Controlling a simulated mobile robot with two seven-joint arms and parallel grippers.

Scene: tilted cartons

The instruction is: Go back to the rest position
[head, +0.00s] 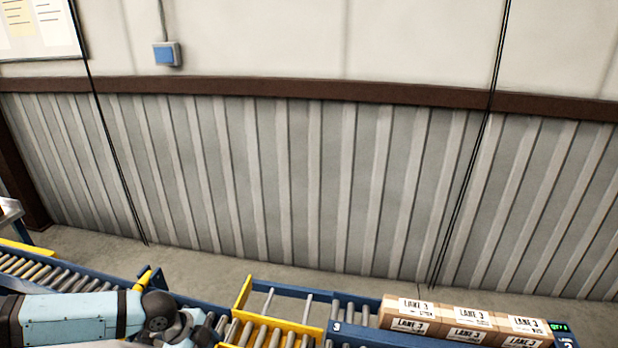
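One of my arms, light blue with dark grey joints, comes in from the left along the bottom edge, over the roller conveyor (52,275). Its dark end is cut off by the bottom of the picture, and no gripper fingers show. My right arm and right gripper are out of view. Several brown cartons (405,322) with white "LANE 3" labels stand close together in two rows on the blue-framed lane at the lower right.
A yellow-framed roller section (268,334) lies between my arm and the carton lane, with no carton on its visible part. A corrugated grey wall (300,185) stands behind the conveyor. A narrow strip of bare floor (200,265) lies between them.

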